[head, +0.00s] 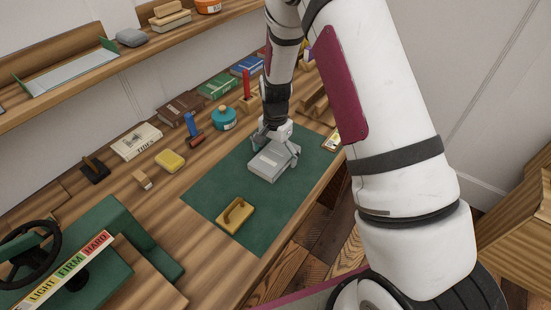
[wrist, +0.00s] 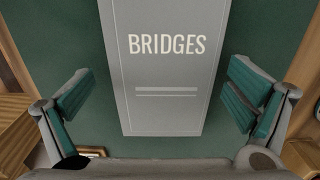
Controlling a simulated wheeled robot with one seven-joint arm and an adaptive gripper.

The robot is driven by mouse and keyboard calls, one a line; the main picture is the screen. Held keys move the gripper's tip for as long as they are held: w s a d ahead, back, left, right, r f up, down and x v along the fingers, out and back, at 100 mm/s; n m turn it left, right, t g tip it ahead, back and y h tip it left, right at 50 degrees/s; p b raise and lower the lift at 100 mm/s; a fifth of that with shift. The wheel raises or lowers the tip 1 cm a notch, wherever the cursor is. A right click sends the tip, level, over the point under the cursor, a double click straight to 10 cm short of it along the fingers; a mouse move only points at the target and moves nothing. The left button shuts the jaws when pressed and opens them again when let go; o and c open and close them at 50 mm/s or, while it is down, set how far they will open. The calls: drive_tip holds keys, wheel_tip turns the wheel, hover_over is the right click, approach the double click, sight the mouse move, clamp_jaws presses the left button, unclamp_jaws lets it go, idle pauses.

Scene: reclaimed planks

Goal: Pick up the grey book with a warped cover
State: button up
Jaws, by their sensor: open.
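The grey book (head: 268,165) lies flat on the green mat in the head view, below my gripper (head: 275,146). In the wrist view the grey book (wrist: 166,110) shows the white title "BRIDGES" and fills the middle. My gripper (wrist: 160,108) is open there, with one teal-padded finger on each side of the book and a gap to both of its long edges. Whether the cover is warped cannot be told from these views. The book's top end runs out of the wrist view.
The green mat (head: 215,195) also holds a yellow block with a handle (head: 235,214). Behind it stand a teal jar (head: 223,118), a yellow sponge-like block (head: 170,161) and a row of books, including a cream one (head: 137,141). A green press with a black wheel (head: 30,255) stands at front left.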

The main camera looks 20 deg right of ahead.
drive_tip(key=c, duration=1.4)
drive_tip(key=shift+o, duration=0.2)
drive_tip(key=shift+r, duration=0.15)
